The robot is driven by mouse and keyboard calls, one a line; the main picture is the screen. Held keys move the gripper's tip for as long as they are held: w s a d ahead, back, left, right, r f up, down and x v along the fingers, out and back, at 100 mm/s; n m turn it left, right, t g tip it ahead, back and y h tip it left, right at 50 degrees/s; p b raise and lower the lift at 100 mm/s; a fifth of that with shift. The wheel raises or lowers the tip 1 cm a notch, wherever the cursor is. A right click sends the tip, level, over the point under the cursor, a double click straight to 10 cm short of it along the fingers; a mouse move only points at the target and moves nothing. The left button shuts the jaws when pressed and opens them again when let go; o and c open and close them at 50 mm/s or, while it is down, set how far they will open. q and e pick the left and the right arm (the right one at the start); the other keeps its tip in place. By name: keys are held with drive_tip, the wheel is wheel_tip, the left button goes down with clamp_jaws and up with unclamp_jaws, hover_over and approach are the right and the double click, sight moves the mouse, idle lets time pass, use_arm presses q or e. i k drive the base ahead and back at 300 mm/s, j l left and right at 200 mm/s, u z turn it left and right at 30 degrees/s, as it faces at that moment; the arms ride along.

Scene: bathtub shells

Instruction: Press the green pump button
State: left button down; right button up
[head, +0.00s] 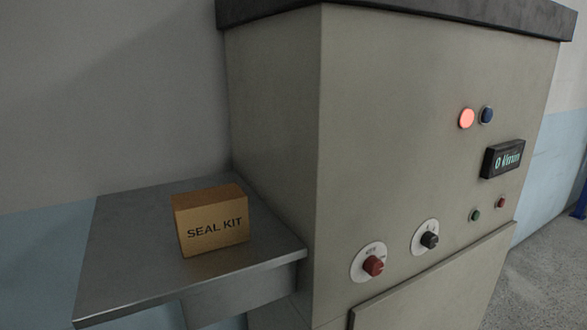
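A small green button (475,215) sits on the front panel of a grey-beige cabinet (400,130), at the right of the head view. A small red button (501,202) is just up and to the right of it. Which pump label goes with the green button cannot be read. Neither of my grippers shows in the head view, and nothing touches the panel.
Above are a lit red lamp (466,118), a blue button (487,115) and a display (503,158). A red knob (373,265) and a black knob (430,240) sit lower left. A "SEAL KIT" box (212,222) stands on a metal side shelf (120,270).

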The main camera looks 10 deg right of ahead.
sight(475, 215)
drive_tip(key=z, duration=1.25)
